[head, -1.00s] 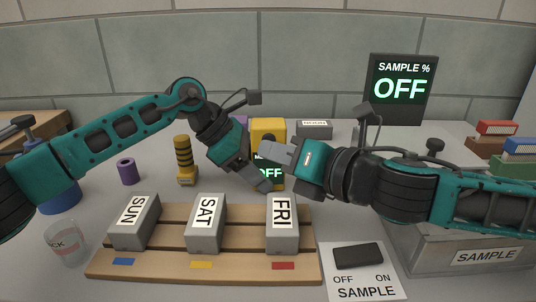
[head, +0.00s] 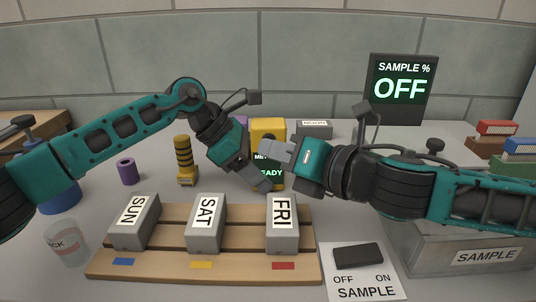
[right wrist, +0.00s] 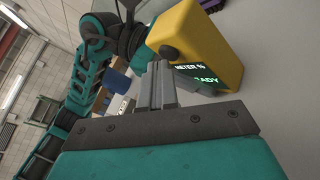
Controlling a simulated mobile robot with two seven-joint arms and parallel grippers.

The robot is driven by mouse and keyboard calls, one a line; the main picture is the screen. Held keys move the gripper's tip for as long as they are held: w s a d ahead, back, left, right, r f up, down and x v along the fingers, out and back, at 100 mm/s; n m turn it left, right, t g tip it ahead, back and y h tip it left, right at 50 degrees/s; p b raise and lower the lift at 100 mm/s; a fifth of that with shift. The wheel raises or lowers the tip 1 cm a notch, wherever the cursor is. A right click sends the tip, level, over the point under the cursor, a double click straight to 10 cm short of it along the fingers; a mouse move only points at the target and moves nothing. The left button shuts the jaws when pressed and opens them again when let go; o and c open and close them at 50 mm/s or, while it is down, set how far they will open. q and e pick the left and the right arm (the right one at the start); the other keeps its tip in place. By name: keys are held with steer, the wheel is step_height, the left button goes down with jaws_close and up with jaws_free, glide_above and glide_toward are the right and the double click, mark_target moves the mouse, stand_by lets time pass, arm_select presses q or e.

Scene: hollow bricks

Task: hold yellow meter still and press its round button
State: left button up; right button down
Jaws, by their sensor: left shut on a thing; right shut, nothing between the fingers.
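The yellow meter (head: 268,127) stands upright on the table behind the brick rack. Its dark screen, partly hidden by my grippers in the head view, shows green text ending in "EADY". In the right wrist view the meter (right wrist: 212,38) shows "METER %" and a dark round button (right wrist: 168,52) on its yellow face. My left gripper (head: 264,183) is shut on the meter low down. My right gripper (head: 264,152) is shut and empty in front of the meter. In the right wrist view its fingertips (right wrist: 158,70) are close by the button; I cannot tell if they touch.
A wooden rack (head: 200,256) holds grey bricks marked SUN, SAT and FRI in front. A dark switch (head: 358,256) lies on a SAMPLE card. The SAMPLE % display (head: 401,85) reads OFF.

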steer(key=shift+s, duration=0.35)
steer(key=shift+s+d, duration=0.15)
steer(key=shift+s, duration=2.9)
arm_select(q)
steer(key=o, duration=1)
steer(key=v, duration=1.2)
steer(key=shift+r, duration=0.1)
arm_select(e)
steer(key=shift+r, duration=0.1)
